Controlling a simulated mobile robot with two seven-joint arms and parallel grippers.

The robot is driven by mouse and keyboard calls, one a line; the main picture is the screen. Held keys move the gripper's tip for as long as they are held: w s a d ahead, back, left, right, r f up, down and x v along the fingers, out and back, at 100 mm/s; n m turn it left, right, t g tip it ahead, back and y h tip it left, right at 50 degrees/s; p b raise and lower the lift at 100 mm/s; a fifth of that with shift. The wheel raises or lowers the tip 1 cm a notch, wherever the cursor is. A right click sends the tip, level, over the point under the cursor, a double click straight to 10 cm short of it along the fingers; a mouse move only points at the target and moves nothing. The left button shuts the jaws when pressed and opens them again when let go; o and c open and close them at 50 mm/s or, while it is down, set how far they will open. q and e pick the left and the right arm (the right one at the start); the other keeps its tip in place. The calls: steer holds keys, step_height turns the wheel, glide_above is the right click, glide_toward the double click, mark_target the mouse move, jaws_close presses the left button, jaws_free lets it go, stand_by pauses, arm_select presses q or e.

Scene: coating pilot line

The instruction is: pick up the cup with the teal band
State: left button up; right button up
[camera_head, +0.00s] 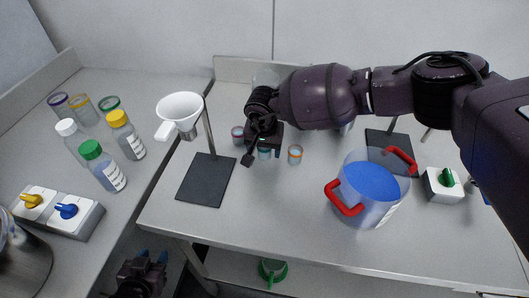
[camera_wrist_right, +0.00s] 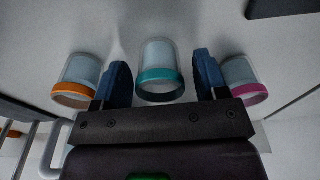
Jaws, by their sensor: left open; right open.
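The cup with the teal band (camera_head: 265,153) stands on the right-hand table in the head view, partly hidden by my right gripper (camera_head: 262,146). In the right wrist view this cup (camera_wrist_right: 160,62) sits between the two open blue fingers, with a visible gap on each side. A cup with an orange band (camera_head: 295,155) stands to its right in the head view, and a cup with a magenta band (camera_head: 238,135) to its left. My left gripper (camera_head: 153,256) is open and empty, low in front of the tables.
A white funnel (camera_head: 180,108) on a stand with a dark base (camera_head: 206,180) is left of the cups. A clear pot with blue contents and red handles (camera_head: 372,188) stands to the right. Several bottles and jars are on the left bench (camera_head: 150,95).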

steer(key=c, duration=0.9)
steer(key=shift+c, duration=0.6)
